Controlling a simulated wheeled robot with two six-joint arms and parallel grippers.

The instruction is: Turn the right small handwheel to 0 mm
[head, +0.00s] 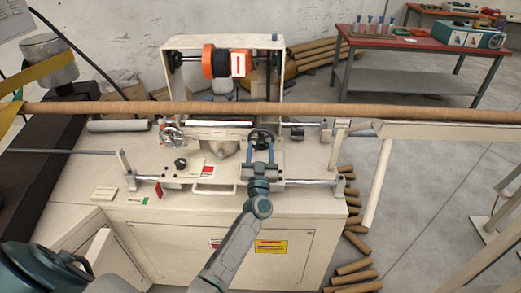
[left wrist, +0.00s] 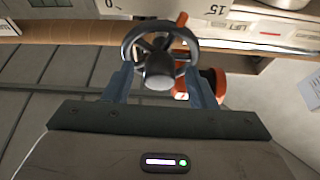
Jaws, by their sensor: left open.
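The right small handwheel (head: 261,137) is a dark spoked wheel on the front of the winder's carriage. In the left wrist view the handwheel (left wrist: 131,47) shows a dark rim, a grey hub and an orange-red knob (left wrist: 182,19) at its upper right. My left gripper (head: 259,153) is open at the wheel, just in front of it. In the left wrist view its two fingers (left wrist: 160,72) stand either side of the hub, over the lower rim; I cannot tell whether they touch it. Another handwheel (head: 171,136) sits further left. My right gripper is not in view.
A white scale strip (left wrist: 215,10) with a "15" and a "0" lies behind the wheel. A long brown tube (head: 300,108) crosses above the carriage. A front rail (head: 310,182) and white handle (head: 213,190) are near my left wrist. Cardboard tubes (head: 355,268) lie on the floor.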

